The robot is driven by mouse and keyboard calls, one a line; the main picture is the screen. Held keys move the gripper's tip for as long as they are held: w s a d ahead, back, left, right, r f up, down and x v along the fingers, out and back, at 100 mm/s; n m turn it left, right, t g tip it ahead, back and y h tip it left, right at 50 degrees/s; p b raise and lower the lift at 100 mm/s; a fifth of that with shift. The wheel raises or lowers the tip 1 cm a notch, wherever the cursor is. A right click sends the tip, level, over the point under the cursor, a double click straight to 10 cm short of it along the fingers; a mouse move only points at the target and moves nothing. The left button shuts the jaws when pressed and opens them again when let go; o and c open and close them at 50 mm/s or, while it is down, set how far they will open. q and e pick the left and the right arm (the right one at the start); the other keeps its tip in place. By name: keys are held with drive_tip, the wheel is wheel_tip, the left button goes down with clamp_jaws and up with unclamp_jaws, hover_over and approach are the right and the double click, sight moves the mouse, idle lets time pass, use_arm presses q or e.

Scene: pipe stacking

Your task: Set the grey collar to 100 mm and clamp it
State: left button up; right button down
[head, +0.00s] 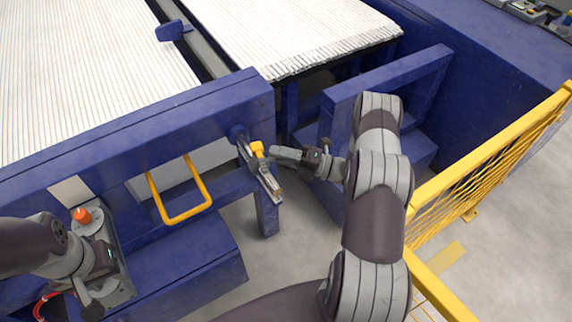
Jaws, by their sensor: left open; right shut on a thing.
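A narrow grey bar (268,182) juts out diagonally from the end of the blue frame. The grey collar (252,160) sits on it near the frame end, with a yellow clamp piece (257,148) on top. Scale marks are too small to read, and I cannot tell whether the clamp is tight. My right gripper (276,154) comes in from the right and is shut at the collar, right beside the yellow piece; its fingers hide part of the collar. My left gripper (102,288) is open and empty at the lower left, beside the control box.
A control box (122,290) with an orange-red button (82,215) stands at left. A yellow handle (186,216) hangs on the blue frame (150,125). Pipes (290,35) lie behind. A yellow mesh fence (490,165) stands at right. Floor is clear below the bar.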

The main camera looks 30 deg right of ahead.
drive_tip(key=shift+s+f, duration=0.1)
drive_tip(key=c, duration=1.1)
unclamp_jaws()
drive_tip(key=shift+a, duration=0.1)
drive_tip(key=shift+c, duration=0.2)
drive_tip(key=b+v, duration=0.2)
drive_tip(key=v, duration=1)
drive_tip(key=shift+s+d, duration=0.25)
